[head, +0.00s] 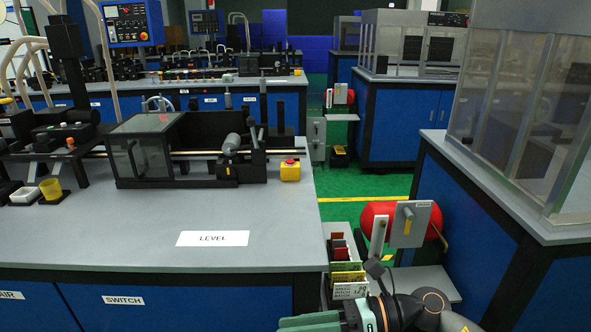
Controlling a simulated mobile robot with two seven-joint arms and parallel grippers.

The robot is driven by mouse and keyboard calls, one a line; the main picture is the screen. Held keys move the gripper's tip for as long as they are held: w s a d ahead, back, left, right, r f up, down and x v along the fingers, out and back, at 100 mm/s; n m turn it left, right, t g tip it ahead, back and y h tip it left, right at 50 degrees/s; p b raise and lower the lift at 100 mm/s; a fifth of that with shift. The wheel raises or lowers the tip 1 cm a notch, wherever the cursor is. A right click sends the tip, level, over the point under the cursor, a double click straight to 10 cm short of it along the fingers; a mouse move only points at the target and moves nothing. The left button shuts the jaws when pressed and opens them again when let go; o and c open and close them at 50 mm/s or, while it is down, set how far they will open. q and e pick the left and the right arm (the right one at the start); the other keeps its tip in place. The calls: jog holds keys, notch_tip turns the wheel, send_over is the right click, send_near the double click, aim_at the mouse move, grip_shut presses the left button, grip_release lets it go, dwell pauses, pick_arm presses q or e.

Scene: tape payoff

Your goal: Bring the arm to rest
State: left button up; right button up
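Part of my own arm (400,312) shows at the bottom edge, right of centre, low in front of the payoff unit. A small dark angular piece (376,270) sticks up from it, and I cannot make out whether it is a fingertip. No clear pair of fingers shows, and nothing held can be made out. The tape payoff has a red roll (375,215) behind a grey plate (411,222) with a lever. My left gripper is not in view.
A grey bench (130,250) with a LEVEL label (213,239) fills the left. A yellow box with a red button (290,170) stands on it. Small boxes (348,280) sit beside the payoff. A blue cabinet (480,220) stands right. Green floor (365,185) is open behind.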

jog(key=w+d+f+m+t+h, duration=0.1)
jog(key=d+f+m+t+h, duration=0.3)
jog(key=m, duration=0.7)
jog(key=w+d+f+m+t+h, duration=0.1)
jog(key=d+f+m+t, duration=0.1)
jog(key=m+t, duration=0.7)
jog(key=w+d+f+m+t+h, duration=0.1)
jog(key=d+f+m+t+h, duration=0.2)
jog(key=m, duration=1.1)
jog(key=s+d+f+m+g+h, duration=0.2)
jog(key=s+f+m+g+h, duration=0.15)
jog(key=s+f+m, duration=0.35)
jog(key=s+d+f+m+g+h, duration=0.2)
jog(key=s+d+f+m+g, duration=0.15)
jog(key=s+f, duration=0.55)
pick_arm(q)
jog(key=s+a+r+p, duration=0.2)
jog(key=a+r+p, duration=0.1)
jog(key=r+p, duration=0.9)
jog(key=p, duration=0.4)
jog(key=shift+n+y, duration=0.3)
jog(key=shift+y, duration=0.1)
pick_arm(e)
notch_tip(320, 180, up, 12)
jog(key=d+m, duration=0.1)
jog(key=d, duration=0.1)
jog(key=shift+w+t, duration=0.15)
jog(key=shift+t, duration=0.15)
jog(key=shift+d, duration=0.1)
